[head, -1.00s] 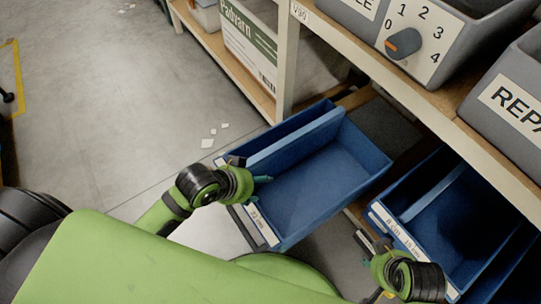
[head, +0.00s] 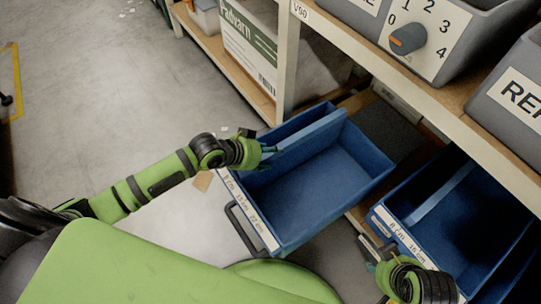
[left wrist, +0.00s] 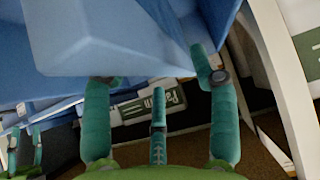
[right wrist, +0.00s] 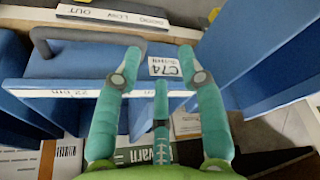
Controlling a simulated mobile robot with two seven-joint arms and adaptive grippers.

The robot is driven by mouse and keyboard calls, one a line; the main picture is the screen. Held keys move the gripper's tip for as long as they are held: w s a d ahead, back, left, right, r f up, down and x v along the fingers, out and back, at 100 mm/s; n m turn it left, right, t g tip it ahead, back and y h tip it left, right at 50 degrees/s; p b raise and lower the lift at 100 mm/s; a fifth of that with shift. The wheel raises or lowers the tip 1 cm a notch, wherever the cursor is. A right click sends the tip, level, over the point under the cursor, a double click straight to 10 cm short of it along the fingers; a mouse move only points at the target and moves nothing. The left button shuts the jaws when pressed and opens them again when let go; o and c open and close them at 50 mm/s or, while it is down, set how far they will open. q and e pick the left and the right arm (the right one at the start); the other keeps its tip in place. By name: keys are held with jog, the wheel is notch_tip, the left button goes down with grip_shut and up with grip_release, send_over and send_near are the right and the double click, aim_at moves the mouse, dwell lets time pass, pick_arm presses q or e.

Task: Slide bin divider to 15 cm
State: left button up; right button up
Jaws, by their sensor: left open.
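A blue bin (head: 345,208) is pulled out of the rack at the middle of the head view. Its front rim carries a white scale strip (head: 247,208) marked in cm. A blue divider (head: 312,132) stands upright in it, near its left wall. My left gripper (head: 268,152) is at the divider's front end, fingers apart; in the left wrist view a blue panel (left wrist: 110,45) lies close beyond the fingers. Contact is unclear. My right gripper (head: 372,250) is by the front of a second blue bin (head: 480,215), fingers apart in the right wrist view.
The second bin holds its own divider (head: 440,195). A black handle (head: 242,230) sticks out from the first bin's front. Grey bins (head: 432,30) stand on the shelf above, and a rack post (head: 288,65) rises behind. The floor at the left is open.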

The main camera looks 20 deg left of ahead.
pick_arm(q)
jog(key=shift+x, duration=0.75)
pick_arm(e)
jog(key=shift+w+a+r, duration=0.1)
jog(key=shift+w+r, duration=0.1)
jog(key=shift+r, duration=0.55)
pick_arm(q)
grip_shut()
pick_arm(e)
jog(key=shift+r, duration=0.1)
